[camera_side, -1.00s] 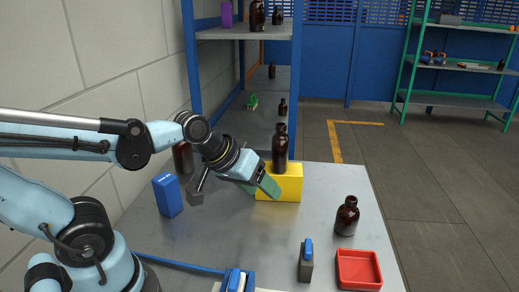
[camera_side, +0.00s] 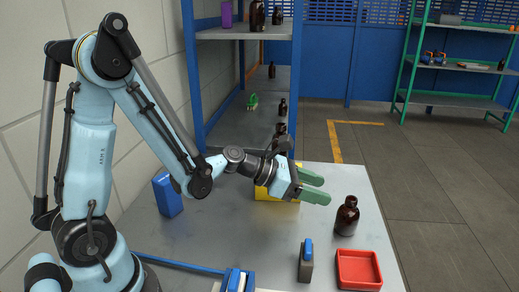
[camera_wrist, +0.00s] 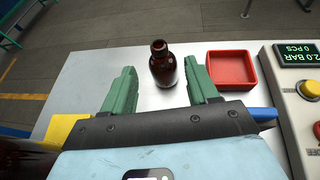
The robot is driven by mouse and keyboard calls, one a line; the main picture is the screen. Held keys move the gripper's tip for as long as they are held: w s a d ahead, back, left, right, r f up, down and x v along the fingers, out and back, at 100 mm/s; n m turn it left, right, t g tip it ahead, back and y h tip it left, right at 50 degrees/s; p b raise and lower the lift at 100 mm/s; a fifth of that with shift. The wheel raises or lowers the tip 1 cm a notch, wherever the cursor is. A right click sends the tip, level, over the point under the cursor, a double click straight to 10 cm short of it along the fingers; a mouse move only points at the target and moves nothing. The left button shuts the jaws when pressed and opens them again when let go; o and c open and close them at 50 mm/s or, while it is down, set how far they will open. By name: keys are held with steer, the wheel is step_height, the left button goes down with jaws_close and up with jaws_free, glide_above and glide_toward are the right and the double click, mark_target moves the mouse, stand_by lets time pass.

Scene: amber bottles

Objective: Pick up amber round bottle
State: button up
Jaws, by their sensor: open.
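A dark amber round bottle (camera_side: 347,216) stands upright on the grey table, near its right edge. My gripper (camera_side: 319,189) is open and empty, its green fingers pointing right, up and left of this bottle and apart from it in the side view. In the wrist view the bottle (camera_wrist: 163,66) shows between the two green fingers, closer to the right one. A second amber bottle (camera_side: 281,128) by the yellow block (camera_side: 264,192) is mostly hidden behind my arm; a dark brown shape is cut off at the lower left of the wrist view.
A grey item with a blue top (camera_side: 306,260) and a blue box (camera_side: 167,194) stand on the table. A control panel (camera_wrist: 297,88) sits at far right.

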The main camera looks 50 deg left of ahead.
mark_target(350, 198)
steer(key=x, duration=1.1)
steer(key=shift+w+d+f, duration=0.1)
steer(key=shift+w+f, duration=0.1)
steer(key=shift+w, duration=0.2)
jaws_close()
